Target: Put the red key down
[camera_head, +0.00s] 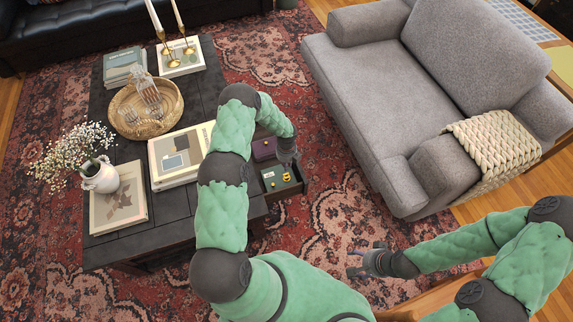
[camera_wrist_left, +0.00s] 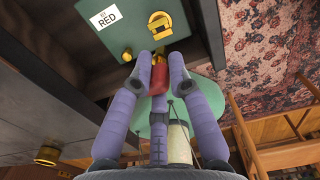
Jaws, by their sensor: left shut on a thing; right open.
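My left gripper (camera_wrist_left: 159,68) is shut on the red key (camera_wrist_left: 158,78), whose red part shows between the fingertips in the left wrist view. In the head view my left gripper (camera_head: 287,155) is above the open drawer, and the key cannot be made out. My right gripper (camera_head: 360,262) is open and empty above the rug, apart from the drawer.
The open drawer (camera_head: 290,190) of the dark coffee table (camera_head: 180,213) holds the green box and a purple box (camera_head: 264,149). Books, a woven tray (camera_head: 122,125) and a flower vase (camera_head: 101,179) crowd the tabletop. A grey sofa (camera_head: 365,95) stands to the right, with rug between.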

